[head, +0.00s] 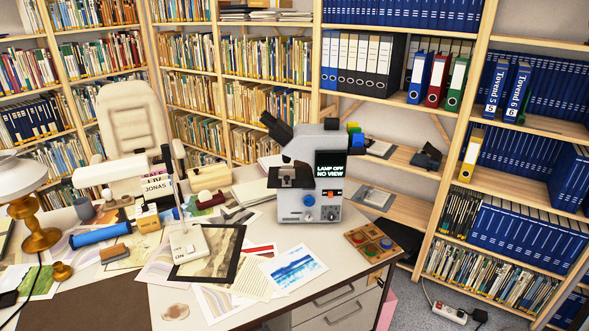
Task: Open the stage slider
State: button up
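A grey microscope (325,195) with black eyepieces (275,128) stands on the desk, right of centre. Its small screen (330,168) reads "LAMP OFF NO VIEW". A dark stage (291,177) juts from its left side, above a blue knob (309,200) and an orange control. The slider is too small to make out for certain, and I cannot tell its position. My gripper is not in view.
A white lamp base (187,241) marked "ON" stands left of the microscope. Loose prints (292,268) cover the desk in front. A wooden tray with coloured knobs (371,243) lies at the right desk edge. Bookshelves (200,100) line the walls behind.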

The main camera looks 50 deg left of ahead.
aim_at(286, 174)
jog(key=i, duration=2.65)
jog(key=u, duration=2.5)
